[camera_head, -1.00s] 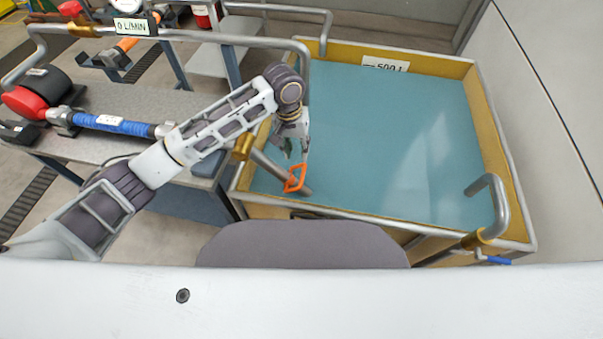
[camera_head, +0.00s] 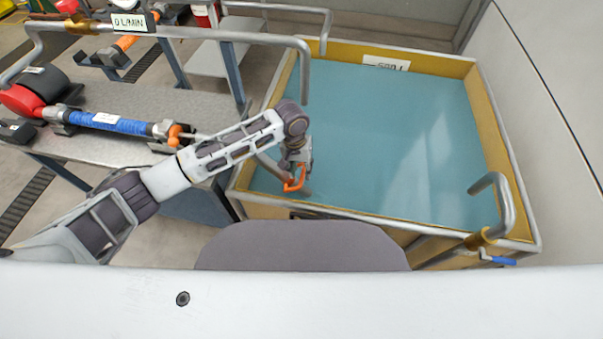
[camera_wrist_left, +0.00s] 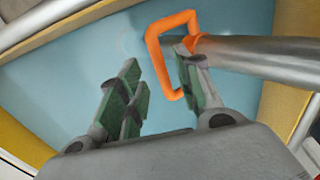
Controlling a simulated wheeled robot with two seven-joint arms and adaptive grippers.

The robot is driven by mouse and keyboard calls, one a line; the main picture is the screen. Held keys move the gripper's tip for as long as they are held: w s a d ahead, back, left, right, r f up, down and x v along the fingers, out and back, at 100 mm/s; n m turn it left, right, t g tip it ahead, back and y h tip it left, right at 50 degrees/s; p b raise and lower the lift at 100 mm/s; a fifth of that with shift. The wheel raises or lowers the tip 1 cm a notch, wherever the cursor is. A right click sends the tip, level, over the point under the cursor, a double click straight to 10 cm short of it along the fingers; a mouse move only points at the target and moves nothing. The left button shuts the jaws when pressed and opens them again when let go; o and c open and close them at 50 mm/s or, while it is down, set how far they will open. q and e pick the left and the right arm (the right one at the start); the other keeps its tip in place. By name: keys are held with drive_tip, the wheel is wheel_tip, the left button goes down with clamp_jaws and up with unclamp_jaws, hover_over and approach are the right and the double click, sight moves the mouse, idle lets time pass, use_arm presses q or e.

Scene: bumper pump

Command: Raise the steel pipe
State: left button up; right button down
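The steel pipe (camera_wrist_left: 265,55) is a grey tube ending in an orange loop handle (camera_wrist_left: 151,45). In the head view, the orange handle (camera_head: 294,180) sits over the front left part of the blue-green tank. Most of the pipe is hidden there by my left arm. My left gripper (camera_head: 298,170) is at the handle. In the left wrist view, the gripper (camera_wrist_left: 158,80) has its green-padded fingers apart. One finger overlaps the orange loop; the other is clear to the left. I cannot tell whether the finger touches the handle. My right gripper is not in view.
The tank (camera_head: 488,125) has a yellow rim and a "500 L" label (camera_head: 386,63). A curved grey pipe (camera_head: 505,205) stands at its front right corner. Left is a grey bench (camera_head: 200,103) with a pump and blue hose (camera_head: 120,124). A raised pipe (camera_head: 200,35) runs over it.

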use_arm(q)
drive_tip(key=shift+d+f, duration=0.1)
drive_tip(key=shift+f, duration=1.15)
drive_tip(key=shift+c, duration=0.4)
clamp_jaws()
